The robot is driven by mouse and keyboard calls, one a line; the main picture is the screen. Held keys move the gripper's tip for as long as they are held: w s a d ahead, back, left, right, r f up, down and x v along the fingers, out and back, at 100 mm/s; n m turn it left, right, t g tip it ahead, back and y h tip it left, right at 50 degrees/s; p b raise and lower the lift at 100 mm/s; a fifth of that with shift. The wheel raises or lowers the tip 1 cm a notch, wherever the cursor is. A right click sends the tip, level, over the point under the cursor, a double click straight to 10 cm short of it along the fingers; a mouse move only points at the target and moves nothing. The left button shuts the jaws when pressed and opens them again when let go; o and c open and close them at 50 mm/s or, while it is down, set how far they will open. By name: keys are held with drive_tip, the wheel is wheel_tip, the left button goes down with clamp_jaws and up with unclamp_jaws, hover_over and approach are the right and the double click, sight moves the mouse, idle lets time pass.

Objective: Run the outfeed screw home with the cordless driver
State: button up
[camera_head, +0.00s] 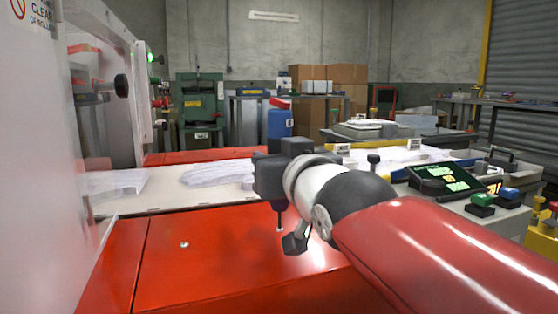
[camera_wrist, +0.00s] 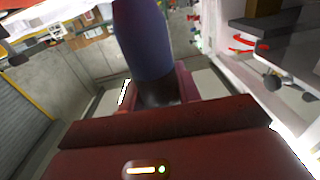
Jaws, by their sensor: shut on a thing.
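My gripper (camera_head: 272,168) is above the red panel (camera_head: 215,265) in the head view and is shut on the cordless driver. The driver's slim dark nose (camera_head: 278,207) points straight down, with a thin bit below it ending close to the panel. A pale spot shows at the bit's tip; I cannot tell whether it is a screw head or whether the bit touches it. A silver screw head (camera_head: 184,244) sits on the panel to the left, apart from the bit. In the wrist view the driver shows a purple-blue handle (camera_wrist: 145,40) and a dark red base (camera_wrist: 190,145) with lit indicators.
A white machine wall (camera_head: 45,180) with dark knobs stands at the left. Clear film bundles (camera_head: 218,172) lie on the pale bed behind the panel. A control box with a lit screen (camera_head: 445,180) and coloured buttons is at the right.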

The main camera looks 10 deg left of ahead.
sight(276, 121)
idle(0.7)
drive_tip(key=shift+r+p, duration=1.6)
drive_tip(key=shift+r, duration=1.35)
